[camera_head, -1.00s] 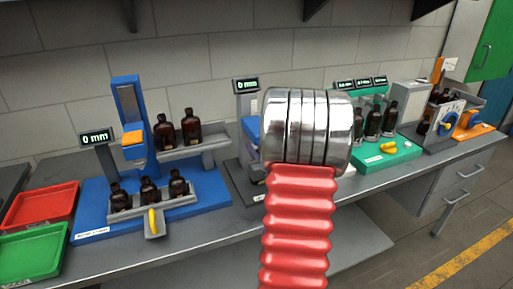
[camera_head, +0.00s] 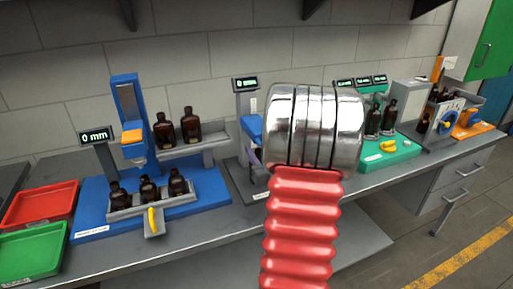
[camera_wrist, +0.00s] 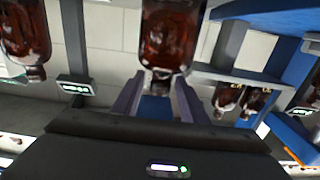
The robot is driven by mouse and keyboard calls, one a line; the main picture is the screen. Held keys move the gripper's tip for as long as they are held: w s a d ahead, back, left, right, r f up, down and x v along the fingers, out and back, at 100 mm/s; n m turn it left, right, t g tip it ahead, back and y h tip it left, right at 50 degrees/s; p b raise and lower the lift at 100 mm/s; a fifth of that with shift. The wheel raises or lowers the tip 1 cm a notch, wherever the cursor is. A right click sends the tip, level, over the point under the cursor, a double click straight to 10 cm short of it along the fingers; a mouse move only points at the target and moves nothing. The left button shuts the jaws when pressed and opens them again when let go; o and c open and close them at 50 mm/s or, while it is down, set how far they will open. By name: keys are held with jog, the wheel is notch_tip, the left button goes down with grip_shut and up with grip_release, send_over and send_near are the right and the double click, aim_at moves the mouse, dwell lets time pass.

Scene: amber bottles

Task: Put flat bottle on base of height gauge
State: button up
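A dark amber bottle (camera_wrist: 170,35) is between my fingertips in the wrist view, which looks turned upside down. My gripper (camera_wrist: 160,78) appears shut on the bottle's neck, with one finger on each side. In the head view the red and steel arm hides most of my gripper and the bottle. A grey gauge stand (camera_head: 247,108) with a "0 mm" display rises just left of the arm. Its dark base (camera_head: 241,190) is partly covered by the arm. I cannot tell whether the bottle touches the base.
A blue station (camera_head: 90,215) with several amber bottles on two ledges stands left. Red (camera_head: 40,207) and green (camera_head: 30,253) trays lie beside it. A green station (camera_head: 395,155) with bottles stands right of the arm. Another bottle (camera_wrist: 25,40) is near my gripper in the wrist view.

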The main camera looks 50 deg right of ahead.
jog(key=v, duration=0.8)
jog(key=shift+s+a, duration=0.2)
jog(key=shift+s, duration=0.1)
jog(key=shift+w, duration=0.1)
jog(key=w+a+r+n+g+y, duration=0.1)
jog(key=w+a+r+g+y, duration=0.1)
jog(key=w+a, duration=0.5)
jog(key=w+a+r+n+g+y, duration=0.1)
jog(key=w+a+g, duration=0.15)
jog(key=a, duration=0.75)
jog(key=s+a+n+g+y, duration=0.2)
jog(key=s+a, duration=0.5)
jog(key=a, duration=0.6)
jog(key=s+a+n+g+y, duration=0.2)
jog(key=s+a, duration=0.5)
jog(key=a, duration=0.6)
jog(key=shift+a+r+g+y, duration=0.4)
jog(key=shift+g+y, duration=0.25)
jog(key=shift+y, duration=0.45)
